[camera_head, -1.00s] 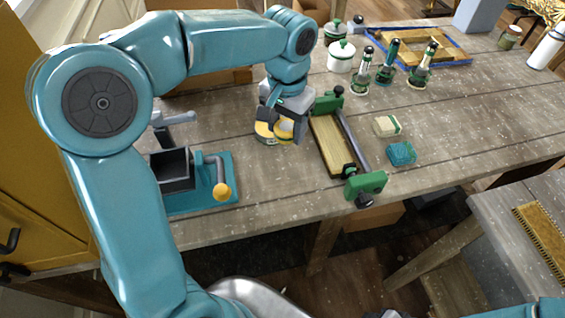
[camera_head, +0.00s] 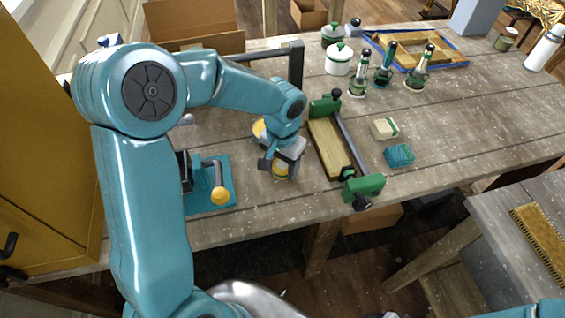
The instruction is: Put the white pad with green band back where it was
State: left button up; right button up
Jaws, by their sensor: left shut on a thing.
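A whitish pad with a green band (camera_head: 384,129) lies on the wooden table, right of the green clamp and just behind a teal pad. My left gripper (camera_head: 280,172) is left of the clamp, low over the table. It is shut on a small round yellow thing (camera_head: 281,171), partly hidden by the jaws. The pad with the green band is well to the right of this gripper and apart from it. I cannot tell whether the yellow thing touches the table. My right gripper is out of view.
The green clamp (camera_head: 363,188) with a wooden board stands between gripper and pad. The teal pad (camera_head: 399,155) lies near it. Another yellow round thing (camera_head: 259,128) is behind my wrist. Several bottles and a white lidded pot (camera_head: 339,62) stand behind. The right tabletop is clear.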

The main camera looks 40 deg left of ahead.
aim_at(283, 164)
pick_arm(q)
jog(key=shift+f, duration=0.2)
jog(key=o, duration=0.9)
jog(key=shift+d, duration=0.1)
jog(key=shift+o, duration=0.2)
jog(key=shift+r, duration=0.1)
jog(key=shift+r, duration=0.1)
jog(key=shift+r, duration=0.25)
notch_tip(283, 164, up, 12)
jog(key=shift+f, duration=0.15)
jog(key=shift+w, duration=0.1)
